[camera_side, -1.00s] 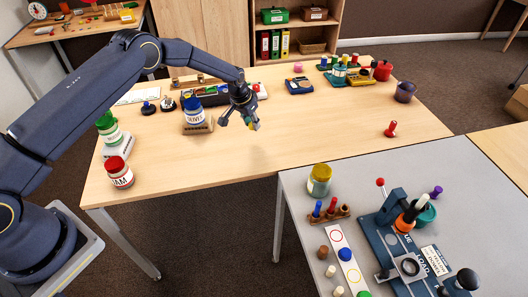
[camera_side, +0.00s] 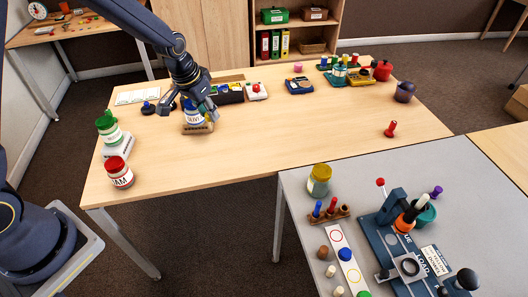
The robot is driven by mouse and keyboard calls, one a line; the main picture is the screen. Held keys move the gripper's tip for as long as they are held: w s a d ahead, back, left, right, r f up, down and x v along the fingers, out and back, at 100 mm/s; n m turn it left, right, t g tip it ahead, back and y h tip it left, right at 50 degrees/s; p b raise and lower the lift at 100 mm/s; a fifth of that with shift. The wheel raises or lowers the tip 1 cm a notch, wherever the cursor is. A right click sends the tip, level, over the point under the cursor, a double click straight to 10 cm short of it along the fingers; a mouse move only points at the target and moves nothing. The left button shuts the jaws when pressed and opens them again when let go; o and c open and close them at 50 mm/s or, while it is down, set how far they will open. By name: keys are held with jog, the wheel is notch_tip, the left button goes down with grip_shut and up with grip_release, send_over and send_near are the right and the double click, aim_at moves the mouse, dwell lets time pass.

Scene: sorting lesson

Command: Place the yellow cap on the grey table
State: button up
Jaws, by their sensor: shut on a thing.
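A yellow cap (camera_side: 321,171) sits on a glass jar (camera_side: 318,188) at the back left of the grey table (camera_side: 380,170). My gripper (camera_side: 188,110) is away from it, over the wooden table at the left. Its fingers straddle the top of a jar labelled like OLIVES (camera_side: 193,119) with a blue lid, and it appears shut on that lid. The jar stands on a small wooden block (camera_side: 199,129). The fingers and wrist hide part of the lid, and the exact contact is too small to see. A yellow-green patch shows at the right fingertip.
A green-lidded jar (camera_side: 109,130) and a red-lidded JAM jar (camera_side: 119,175) stand left. On the grey table are a peg rack (camera_side: 329,215), a strip with coloured circles (camera_side: 346,258) and a blue fixture (camera_side: 400,252). The wooden table's middle is clear.

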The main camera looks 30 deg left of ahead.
jog(key=s, duration=0.9)
jog(key=w, duration=0.7)
jog(key=w+f, duration=0.1)
jog(key=w, duration=0.2)
jog(key=shift+w+d, duration=0.1)
jog(key=shift+w, duration=0.1)
jog(key=w+d+f, duration=0.1)
jog(key=w+f, duration=0.4)
jog(key=f, duration=0.3)
jog(key=shift+d+f+m, duration=0.2)
jog(key=shift+f+m, duration=0.1)
jog(key=shift+f, duration=0.05)
jog(key=shift+w, duration=0.1)
